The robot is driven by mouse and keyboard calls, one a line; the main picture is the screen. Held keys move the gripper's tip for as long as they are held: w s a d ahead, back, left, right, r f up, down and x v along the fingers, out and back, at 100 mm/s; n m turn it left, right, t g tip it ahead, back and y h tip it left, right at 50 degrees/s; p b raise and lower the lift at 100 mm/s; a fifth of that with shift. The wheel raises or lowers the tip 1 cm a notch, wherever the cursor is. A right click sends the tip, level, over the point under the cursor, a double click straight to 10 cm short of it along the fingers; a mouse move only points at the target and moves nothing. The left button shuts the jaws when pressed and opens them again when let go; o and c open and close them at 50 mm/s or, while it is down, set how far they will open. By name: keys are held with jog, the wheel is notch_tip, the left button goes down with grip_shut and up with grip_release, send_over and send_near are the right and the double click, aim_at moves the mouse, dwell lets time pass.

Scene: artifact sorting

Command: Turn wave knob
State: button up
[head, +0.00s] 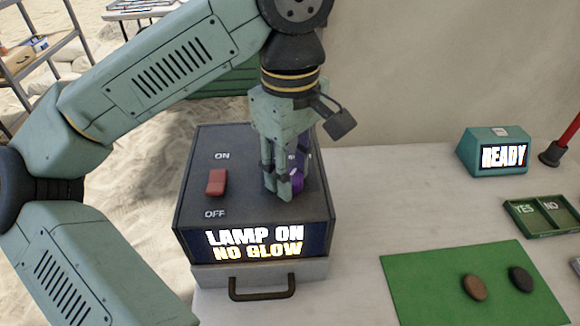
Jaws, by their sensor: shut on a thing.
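The dark control box (250,215) stands on the pale table, left of the picture's middle. Its top carries a red switch (216,182) between the labels ON and OFF. Its front display (254,243) reads LAMP ON, NO GLOW. The wave knob (298,181) is purple and sits on the right part of the box top. My gripper (284,190) points down over it and is shut on it. The fingers hide most of the knob and most of its label, so its setting cannot be read.
A drawer with a dark handle (262,289) is below the box. A green mat (420,285) with a brown disc (474,287) and a black disc (521,278) lies at right. Behind are a YES/NO tray (541,230) and a teal READY box (482,162). The table between is clear.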

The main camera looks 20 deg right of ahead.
jog(key=o, duration=1.1)
jog(key=shift+o, duration=0.2)
notch_tip(320, 180, up, 12)
